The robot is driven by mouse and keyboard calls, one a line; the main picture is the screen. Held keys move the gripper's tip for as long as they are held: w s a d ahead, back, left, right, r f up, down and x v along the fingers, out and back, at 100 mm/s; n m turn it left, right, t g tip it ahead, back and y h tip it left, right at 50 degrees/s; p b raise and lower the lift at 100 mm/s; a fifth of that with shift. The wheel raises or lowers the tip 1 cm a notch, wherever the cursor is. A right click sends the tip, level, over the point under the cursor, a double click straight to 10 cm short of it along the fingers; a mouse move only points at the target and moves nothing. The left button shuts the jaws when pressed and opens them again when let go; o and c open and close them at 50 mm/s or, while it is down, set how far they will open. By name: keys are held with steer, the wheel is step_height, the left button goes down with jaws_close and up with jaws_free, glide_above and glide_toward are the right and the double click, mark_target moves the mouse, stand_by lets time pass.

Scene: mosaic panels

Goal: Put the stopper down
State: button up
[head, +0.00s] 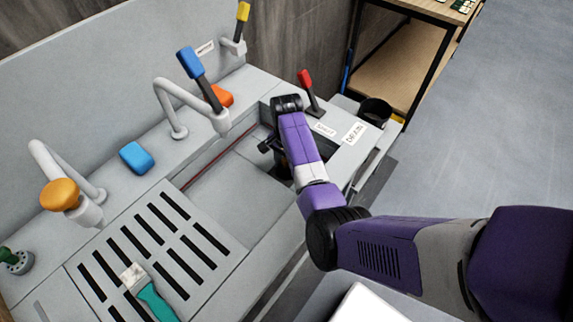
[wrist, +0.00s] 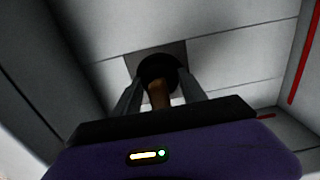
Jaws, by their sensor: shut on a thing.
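The stopper shows in the wrist view as a dark round disc with a brown grip (wrist: 158,95) between the two fingers. My gripper (wrist: 158,88) is shut on it. A darker square patch (wrist: 133,62) of the pale basin floor lies just beyond the disc. I cannot tell whether the disc touches it. In the head view my gripper (head: 268,146) reaches down into the right part of the sink (head: 235,178). The stopper is hidden there by my arm and wrist.
A red-handled lever (head: 306,84) and labels (head: 354,132) stand close right of my arm. A blue-handled lever (head: 192,66) and a curved tap (head: 180,100) are to the left. A slotted drainboard (head: 160,245) holds a teal-handled scraper (head: 152,298). A black bin (head: 375,112) is at right.

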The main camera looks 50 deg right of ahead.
steer(key=shift+f, duration=0.4)
steer(key=shift+f+b, duration=0.2)
steer(key=shift+b, duration=0.15)
steer(key=o, duration=1.3)
steer(key=shift+s+f, duration=0.1)
steer(key=shift+o, duration=0.4)
steer(key=shift+s+f, duration=0.15)
steer(key=r, duration=1.3)
steer(key=shift+w+r, duration=0.25)
steer(key=shift+r, duration=0.15)
